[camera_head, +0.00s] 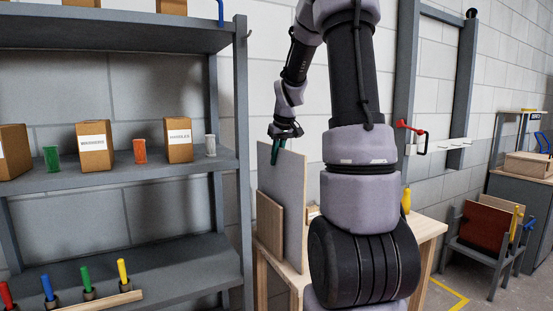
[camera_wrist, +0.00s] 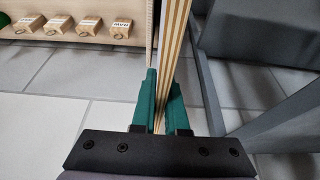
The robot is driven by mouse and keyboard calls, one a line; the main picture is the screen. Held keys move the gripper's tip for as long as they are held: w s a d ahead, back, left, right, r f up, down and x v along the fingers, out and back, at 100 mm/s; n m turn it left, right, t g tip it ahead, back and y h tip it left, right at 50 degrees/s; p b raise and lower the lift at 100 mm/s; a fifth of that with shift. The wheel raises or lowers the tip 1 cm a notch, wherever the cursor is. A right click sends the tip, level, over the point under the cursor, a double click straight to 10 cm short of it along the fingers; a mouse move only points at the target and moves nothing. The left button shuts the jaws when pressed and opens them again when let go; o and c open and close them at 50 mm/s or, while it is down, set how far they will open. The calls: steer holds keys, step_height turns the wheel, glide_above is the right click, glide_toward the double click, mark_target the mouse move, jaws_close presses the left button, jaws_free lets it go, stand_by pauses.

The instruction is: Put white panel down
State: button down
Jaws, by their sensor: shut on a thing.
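The white panel (camera_head: 291,190), light grey in this light, stands upright above the left end of the wooden table in the head view. My gripper (camera_head: 277,150) is shut on its top edge with green fingers. In the wrist view the panel's striped layered edge (camera_wrist: 177,40) runs between the fingertips (camera_wrist: 162,85). A smaller brown wooden panel (camera_head: 269,225) stands upright just left of it. I cannot tell whether the white panel's lower edge touches anything; its base is partly hidden.
My arm hides much of the wooden table (camera_head: 427,228). A grey shelf rack (camera_head: 242,150) with boxes stands close on the left. A rack with a red-brown panel (camera_head: 484,228) stands at the right. Several small wooden blocks (camera_wrist: 88,24) show in the wrist view.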

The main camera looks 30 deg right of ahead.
steer(key=shift+f, duration=0.1)
steer(key=c, duration=0.9)
jaws_free()
steer(key=shift+c, duration=0.2)
